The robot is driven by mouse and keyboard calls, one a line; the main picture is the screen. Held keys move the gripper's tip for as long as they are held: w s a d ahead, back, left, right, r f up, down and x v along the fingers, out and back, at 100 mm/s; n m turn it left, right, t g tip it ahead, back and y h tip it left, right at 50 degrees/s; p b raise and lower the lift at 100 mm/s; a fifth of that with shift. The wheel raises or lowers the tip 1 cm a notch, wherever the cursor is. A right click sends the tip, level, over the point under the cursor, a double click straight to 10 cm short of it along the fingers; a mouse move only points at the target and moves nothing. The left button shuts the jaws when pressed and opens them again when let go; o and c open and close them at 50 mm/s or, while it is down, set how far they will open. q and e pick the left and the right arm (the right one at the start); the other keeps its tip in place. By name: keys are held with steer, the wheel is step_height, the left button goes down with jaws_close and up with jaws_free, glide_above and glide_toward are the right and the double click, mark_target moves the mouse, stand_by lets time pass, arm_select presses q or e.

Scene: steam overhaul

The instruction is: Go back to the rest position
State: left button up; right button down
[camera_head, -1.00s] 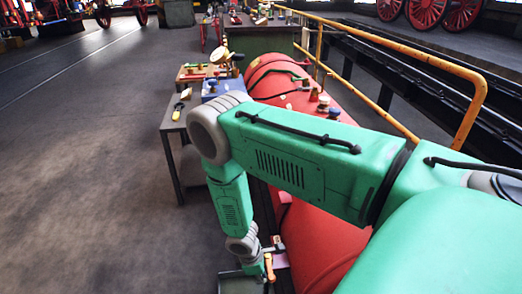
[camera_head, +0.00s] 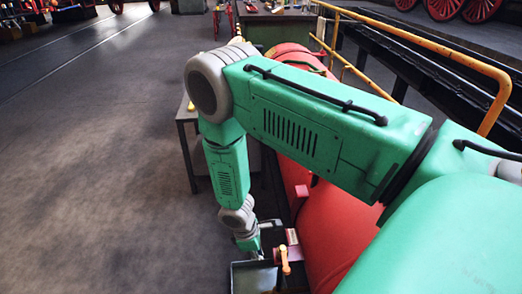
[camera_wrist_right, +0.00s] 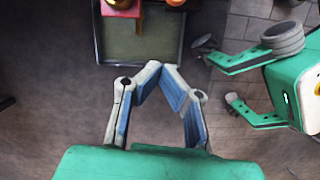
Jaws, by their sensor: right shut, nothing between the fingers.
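My right arm, green with grey joints, bends down from the right in the head view. Its gripper (camera_head: 257,252) is low in the picture, over a dark tray (camera_head: 240,279), and is small and partly hidden there. In the right wrist view the two fingers (camera_wrist_right: 159,68) with blue pads meet at their tips, shut with nothing between them. The tips are near the tray's front edge (camera_wrist_right: 140,60).
A red boiler (camera_head: 350,225) lies right beside my right forearm. An orange-handled fitting (camera_head: 284,260) stands beside the tray. A dark table (camera_head: 186,118) is behind my elbow, and a yellow railing (camera_head: 455,47) runs along the right. The floor at left is clear.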

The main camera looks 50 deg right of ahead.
steer(key=shift+v, duration=0.8)
steer(key=shift+a+f, duration=0.1)
